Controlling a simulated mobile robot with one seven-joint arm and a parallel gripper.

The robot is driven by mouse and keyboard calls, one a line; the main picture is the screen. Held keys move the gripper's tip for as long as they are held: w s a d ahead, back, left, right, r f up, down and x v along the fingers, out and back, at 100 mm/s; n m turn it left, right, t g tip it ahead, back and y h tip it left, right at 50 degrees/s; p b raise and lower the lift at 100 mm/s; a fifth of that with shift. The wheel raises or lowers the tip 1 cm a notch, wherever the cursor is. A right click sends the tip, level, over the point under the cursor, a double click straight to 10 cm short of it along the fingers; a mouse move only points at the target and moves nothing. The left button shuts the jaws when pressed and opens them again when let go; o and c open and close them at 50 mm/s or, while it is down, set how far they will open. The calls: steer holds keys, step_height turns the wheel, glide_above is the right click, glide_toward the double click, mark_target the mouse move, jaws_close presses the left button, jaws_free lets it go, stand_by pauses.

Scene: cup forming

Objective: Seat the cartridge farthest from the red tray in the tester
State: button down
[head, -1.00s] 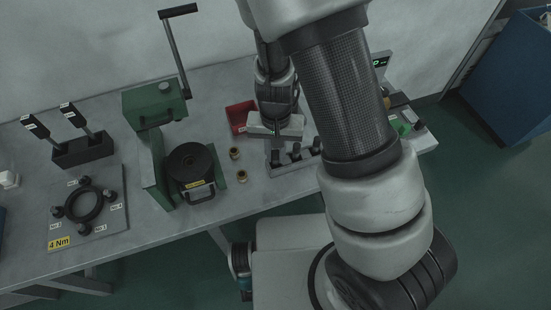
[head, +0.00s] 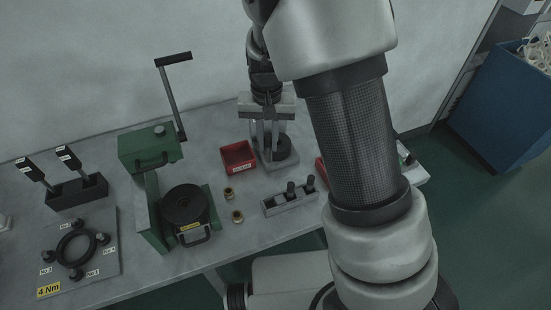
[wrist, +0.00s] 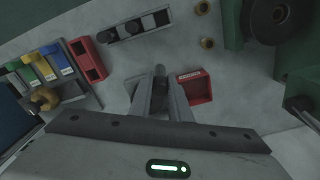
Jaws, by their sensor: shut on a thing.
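My gripper (head: 267,130) is at the back of the bench, right of the red tray (head: 238,160). In the wrist view my gripper (wrist: 160,100) is shut on a dark cartridge (wrist: 159,73), whose end shows between the fingers. A grey base with a black round part (head: 282,152), apparently the tester, stands under and beside the fingers. I cannot tell whether the cartridge touches it. Two black cartridges (head: 291,188) (head: 310,183) stand upright in the grey rack (head: 275,208), nearer the front. The red tray also shows in the wrist view (wrist: 195,89), right of the fingers.
Two brass rings (head: 229,193) (head: 238,216) lie left of the rack. A green press (head: 150,152) stands farther left. Another red container (wrist: 88,60) and coloured boxes (wrist: 47,67) lie left in the wrist view. My arm hides much of the bench's right side.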

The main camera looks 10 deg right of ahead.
steer(key=w+d+r+b, duration=0.1)
steer(key=w+d, duration=0.3)
steer(key=w, duration=0.6)
steer(key=f, duration=0.9)
steer(key=shift+w+a+f, duration=0.15)
steer(key=shift+w, duration=0.05)
steer(key=shift+f, duration=0.1)
steer(key=shift+f+b, duration=0.2)
steer(key=shift+b, duration=0.15)
steer(key=c, duration=1.6)
jaws_free()
steer(key=shift+r, duration=0.1)
steer(key=shift+c, duration=0.2)
steer(key=shift+r, duration=0.1)
